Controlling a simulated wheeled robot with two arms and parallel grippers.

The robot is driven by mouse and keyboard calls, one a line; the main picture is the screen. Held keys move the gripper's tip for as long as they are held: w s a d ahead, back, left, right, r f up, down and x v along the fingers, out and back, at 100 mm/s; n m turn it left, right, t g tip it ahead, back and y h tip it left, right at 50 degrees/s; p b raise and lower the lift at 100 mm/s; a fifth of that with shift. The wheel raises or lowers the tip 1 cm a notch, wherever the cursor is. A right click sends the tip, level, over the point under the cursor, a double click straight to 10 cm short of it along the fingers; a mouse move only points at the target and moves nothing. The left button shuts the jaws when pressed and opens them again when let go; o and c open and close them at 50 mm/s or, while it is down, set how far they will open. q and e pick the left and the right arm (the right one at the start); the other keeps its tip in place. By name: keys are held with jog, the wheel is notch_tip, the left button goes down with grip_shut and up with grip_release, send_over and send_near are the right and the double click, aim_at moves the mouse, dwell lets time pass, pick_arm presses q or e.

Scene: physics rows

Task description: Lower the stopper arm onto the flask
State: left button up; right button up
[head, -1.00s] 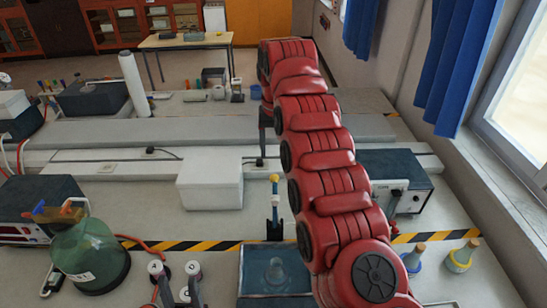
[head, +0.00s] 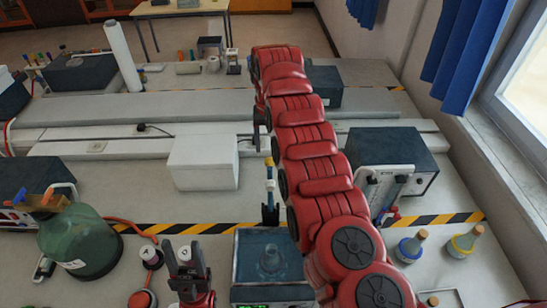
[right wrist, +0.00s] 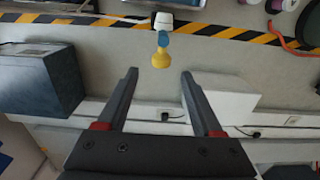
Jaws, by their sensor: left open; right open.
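A small clear flask (head: 270,262) stands on a dark blue-grey hotplate-like box (head: 245,268) at the lower middle of the head view. Just behind the box is an upright blue part with a yellow tip (head: 270,186), which looks like the stopper arm. In the right wrist view a yellow knob (right wrist: 162,58) with a blue neck lies just beyond the fingertips, between their lines. My right gripper (right wrist: 159,74) is open and empty there; in the head view my red right arm mostly hides it. My left gripper (head: 185,258) is open and empty, left of the flask.
A white box (head: 204,163) stands behind. A green jug (head: 78,244) is at left, spools (head: 150,256) beside my left gripper. A dark instrument (head: 398,150) and small flasks (head: 463,244) are at right. A yellow-black stripe (head: 190,229) crosses the bench.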

aim_at(270, 158)
jog(key=f, duration=0.4)
jog(key=shift+s+a+f+p, duration=0.1)
jog(key=shift+s+f+p, duration=0.05)
jog(key=shift+s+p, duration=0.15)
jog(key=shift+w+f, duration=0.35)
jog(key=shift+f, duration=0.4)
jog(key=shift+s+r, duration=0.1)
jog(key=shift+c, duration=0.8)
grip_shut()
